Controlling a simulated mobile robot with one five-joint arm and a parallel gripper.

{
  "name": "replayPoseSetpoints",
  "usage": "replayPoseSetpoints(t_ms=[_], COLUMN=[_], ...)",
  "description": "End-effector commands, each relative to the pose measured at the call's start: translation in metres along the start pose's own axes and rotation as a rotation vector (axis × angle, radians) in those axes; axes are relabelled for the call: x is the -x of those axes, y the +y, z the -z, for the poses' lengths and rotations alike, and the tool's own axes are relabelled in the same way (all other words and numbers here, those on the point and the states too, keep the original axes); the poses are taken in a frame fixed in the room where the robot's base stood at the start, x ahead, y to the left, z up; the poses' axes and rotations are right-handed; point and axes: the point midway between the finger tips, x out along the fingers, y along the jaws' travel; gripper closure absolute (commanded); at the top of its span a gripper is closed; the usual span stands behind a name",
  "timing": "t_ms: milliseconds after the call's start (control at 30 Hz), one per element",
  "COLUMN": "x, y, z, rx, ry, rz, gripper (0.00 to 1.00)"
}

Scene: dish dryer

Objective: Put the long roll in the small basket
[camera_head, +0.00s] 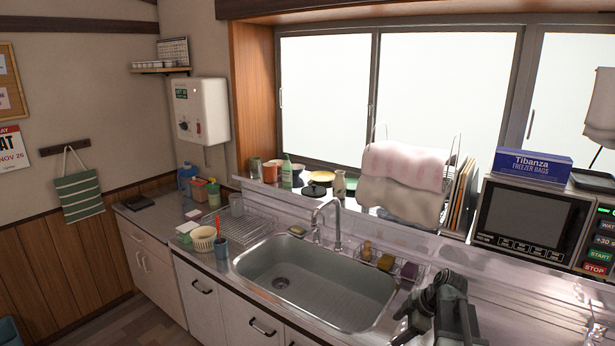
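A small cream basket (203,238) stands on the counter left of the sink, beside a blue cup (221,249). I cannot make out with certainty any long roll in this view. My gripper (440,297), dark grey, is at the lower right over the counter, right of the sink and far from the basket. Its fingers are not clear enough to tell whether they are open or shut, or whether they hold anything.
The empty steel sink (315,285) and its tap (335,225) lie between my gripper and the basket. A wire drying rack (245,230) lies behind the basket. A dish dryer rack draped with cloths (405,180) and a microwave (530,220) stand at the back right.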

Motion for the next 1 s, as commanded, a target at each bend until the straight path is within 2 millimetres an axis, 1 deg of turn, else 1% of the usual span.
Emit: replayPoseSetpoints(t_ms=[33,67,100,167,200,233,300,367,400,500,633,700,767,1000], x=[-0.018,-0.027,-0.037,-0.050,-0.057,-0.061,-0.064,-0.064,-0.061,-0.053,-0.048,-0.048,-0.048,-0.048], y=[-0.020,-0.031,-0.047,-0.072,-0.090,-0.102,-0.124,-0.136,-0.141,-0.148,-0.149,-0.149,-0.149,-0.149], z=[0.040,0.059,0.082,0.111,0.128,0.136,0.146,0.145,0.140,0.122,0.112,0.111,0.112,0.112], rx=[0.008,-0.005,-0.031,-0.096,-0.155,-0.210,-0.352,-0.490,-0.593,-0.850,-1.107,-1.192,-1.230,-1.245], ry=[-0.018,-0.035,-0.062,-0.114,-0.156,-0.190,-0.264,-0.324,-0.360,-0.435,-0.483,-0.488,-0.488,-0.486], rz=[0.043,0.067,0.094,0.125,0.140,0.144,0.133,0.108,0.082,0.008,-0.072,-0.092,-0.101,-0.104], gripper=[0.30,0.30,0.30,0.30,0.30,0.30,0.30,0.30,0.30,0.30,0.30,0.30,0.30,0.30])
